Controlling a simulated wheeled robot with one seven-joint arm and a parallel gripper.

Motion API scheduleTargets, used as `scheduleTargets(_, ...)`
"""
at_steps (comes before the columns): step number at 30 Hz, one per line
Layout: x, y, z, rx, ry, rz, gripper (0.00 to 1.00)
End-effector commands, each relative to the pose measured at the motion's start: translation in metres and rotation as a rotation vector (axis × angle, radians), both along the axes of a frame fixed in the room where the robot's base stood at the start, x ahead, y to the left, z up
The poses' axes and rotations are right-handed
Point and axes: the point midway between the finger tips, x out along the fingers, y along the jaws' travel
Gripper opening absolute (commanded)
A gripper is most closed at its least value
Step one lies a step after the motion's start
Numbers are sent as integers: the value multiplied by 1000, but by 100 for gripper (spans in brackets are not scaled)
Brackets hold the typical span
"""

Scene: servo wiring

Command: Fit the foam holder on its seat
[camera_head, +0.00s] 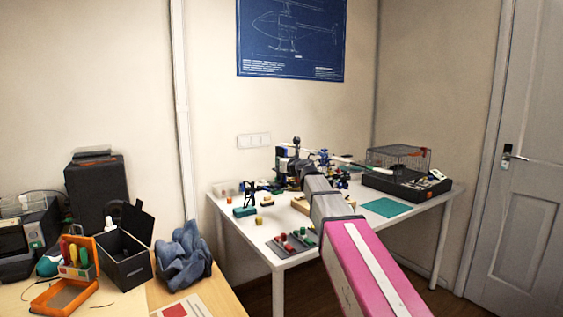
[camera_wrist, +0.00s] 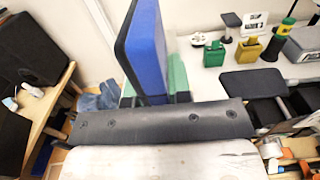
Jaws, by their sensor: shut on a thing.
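My gripper (camera_wrist: 154,92) is shut on a tall blue slab with a dark edge, which I take to be the foam holder (camera_wrist: 148,45). The slab stands out between the two fingers, with a green face on either side. In the head view my gripper (camera_head: 294,163) is over the back of the white table, beside the helicopter parts; the slab is hard to pick out there. I cannot pick out the seat with certainty in either view.
The white table (camera_head: 384,231) carries a teal block (camera_head: 244,212), a tray of red and green pieces (camera_head: 291,243), a green mat (camera_head: 386,207) and a black case with a wire cage (camera_head: 405,185). A wooden desk with an open black box (camera_head: 124,262) stands at left.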

Motion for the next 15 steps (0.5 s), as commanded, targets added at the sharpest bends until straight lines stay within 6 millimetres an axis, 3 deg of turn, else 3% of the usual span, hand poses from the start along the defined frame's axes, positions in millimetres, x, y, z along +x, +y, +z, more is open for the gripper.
scheduleTargets(15,0,0,-9,0,0,0,0)
